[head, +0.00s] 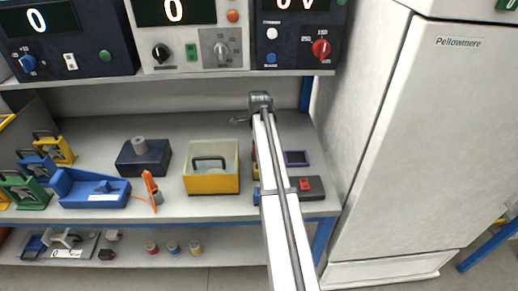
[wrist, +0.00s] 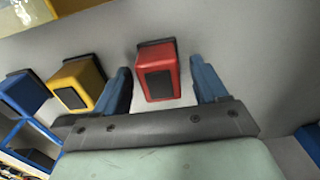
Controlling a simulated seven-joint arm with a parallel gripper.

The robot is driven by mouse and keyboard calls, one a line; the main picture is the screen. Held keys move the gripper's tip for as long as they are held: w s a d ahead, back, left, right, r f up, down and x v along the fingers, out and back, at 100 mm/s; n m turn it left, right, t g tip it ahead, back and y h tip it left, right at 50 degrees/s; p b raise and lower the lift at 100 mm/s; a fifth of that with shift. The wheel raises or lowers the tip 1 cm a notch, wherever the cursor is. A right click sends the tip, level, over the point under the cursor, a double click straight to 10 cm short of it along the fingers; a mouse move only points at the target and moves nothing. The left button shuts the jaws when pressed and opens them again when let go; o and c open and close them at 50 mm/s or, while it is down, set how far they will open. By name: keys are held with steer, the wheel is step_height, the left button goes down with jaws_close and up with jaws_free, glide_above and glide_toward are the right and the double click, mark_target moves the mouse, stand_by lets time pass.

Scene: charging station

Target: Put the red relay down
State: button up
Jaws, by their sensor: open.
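The red relay (wrist: 157,76) is a small red block with a black face. In the wrist view it stands on the grey surface between the two blue fingers of my gripper (wrist: 160,68). The fingers are open, with a gap on each side of it. A yellow relay (wrist: 78,84) and a blue relay (wrist: 24,91) stand in a row to its left. In the head view I cannot make out the red relay or my fingertips, and my arm covers part of that spot.
In the head view, a yellow box (head: 212,184) with a handle stands left of my arm. A dark block with a red switch (head: 305,185) lies to the right, near the front edge. A white cabinet (head: 395,150) stands right. An instrument shelf (head: 190,75) hangs above.

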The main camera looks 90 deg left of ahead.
step_height(320, 180, up, 12)
stand_by(0.5)
steer(key=shift+o, duration=0.4)
stand_by(1.9)
